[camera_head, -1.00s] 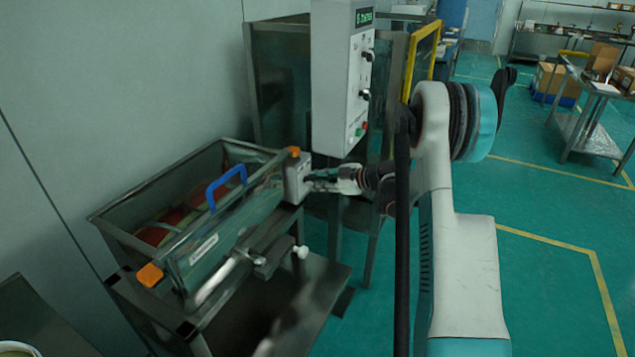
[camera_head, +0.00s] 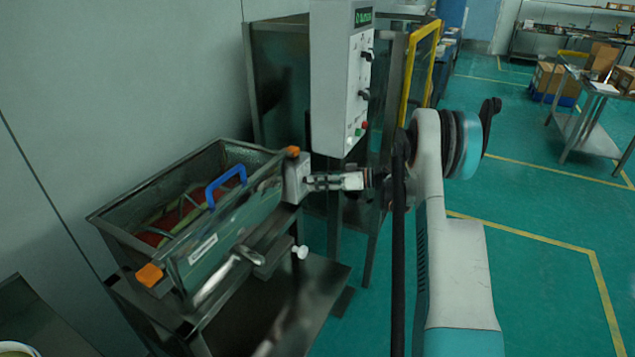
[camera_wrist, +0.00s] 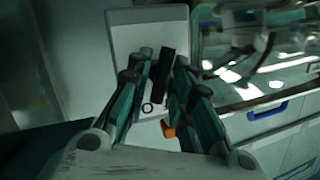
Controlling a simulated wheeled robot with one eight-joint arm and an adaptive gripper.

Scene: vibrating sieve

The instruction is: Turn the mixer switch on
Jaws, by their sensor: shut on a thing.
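The mixer switch is a black knob (camera_wrist: 162,70) on a pale switch box (camera_wrist: 133,28), seen in the wrist view. In the head view the pale box (camera_head: 295,178) is at the right corner of the open metal mixer trough (camera_head: 112,232). My gripper (camera_head: 307,182) reaches the box from the right. In the wrist view its two fingers (camera_wrist: 165,62) are on either side of the knob, shut on it. The knob is tilted, and a small ring mark shows below it on the box face. The head view does not show the knob clearly.
A tall white control panel (camera_head: 339,85) with a lit display, knobs and buttons stands just above and behind my gripper. A yellow-framed metal unit (camera_head: 420,65) is behind.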

